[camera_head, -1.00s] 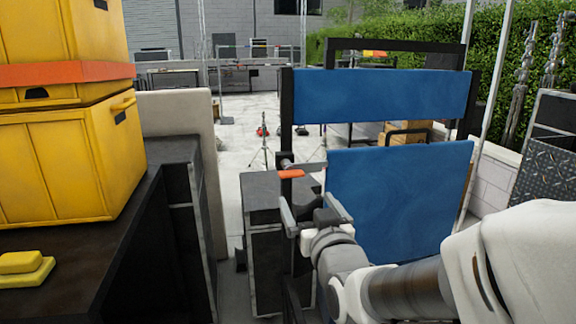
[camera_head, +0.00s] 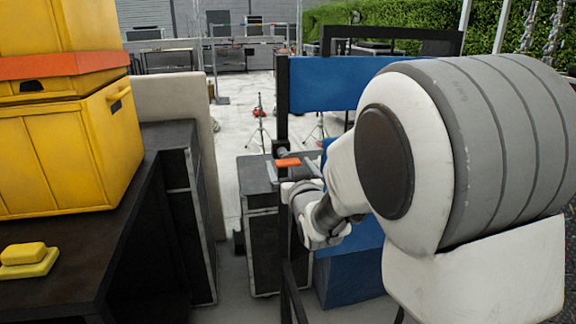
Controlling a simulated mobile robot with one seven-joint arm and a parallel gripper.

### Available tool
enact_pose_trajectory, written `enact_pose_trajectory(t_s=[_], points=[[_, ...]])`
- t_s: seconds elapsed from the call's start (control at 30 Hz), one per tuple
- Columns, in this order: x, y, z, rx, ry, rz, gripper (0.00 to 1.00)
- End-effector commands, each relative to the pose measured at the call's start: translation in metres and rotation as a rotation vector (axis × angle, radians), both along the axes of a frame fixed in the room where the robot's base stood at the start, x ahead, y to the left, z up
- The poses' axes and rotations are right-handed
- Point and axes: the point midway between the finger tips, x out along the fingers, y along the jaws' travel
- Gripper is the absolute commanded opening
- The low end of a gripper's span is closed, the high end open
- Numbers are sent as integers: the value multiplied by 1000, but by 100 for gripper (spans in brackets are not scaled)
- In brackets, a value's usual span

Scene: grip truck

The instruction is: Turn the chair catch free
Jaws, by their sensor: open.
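The chair catch (camera_head: 288,162) is a small orange lever on a dark round pivot, on the left upright of the blue folding chair (camera_head: 322,84). The lever lies about level. My gripper (camera_head: 289,168) is open, with one grey finger left of the orange lever and the other to its right. It appears very near the lever, but I cannot tell whether it touches. My arm covers much of the chair's right side and lower blue panel.
Stacked yellow cases (camera_head: 75,150) stand on a dark worktop (camera_head: 95,240) at left, with a small yellow block (camera_head: 27,262) in front. A dark case (camera_head: 262,230) stands below the catch. Open paved floor lies beyond.

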Motion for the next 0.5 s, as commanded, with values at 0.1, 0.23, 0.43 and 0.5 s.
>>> enact_pose_trajectory(t_s=[0.1,0.23,0.43,0.5], points=[[3,1,0,0,0,0,100],[3,1,0,0,0,0,100],[2,1,0,0,0,0,78],[2,1,0,0,0,0,66]])
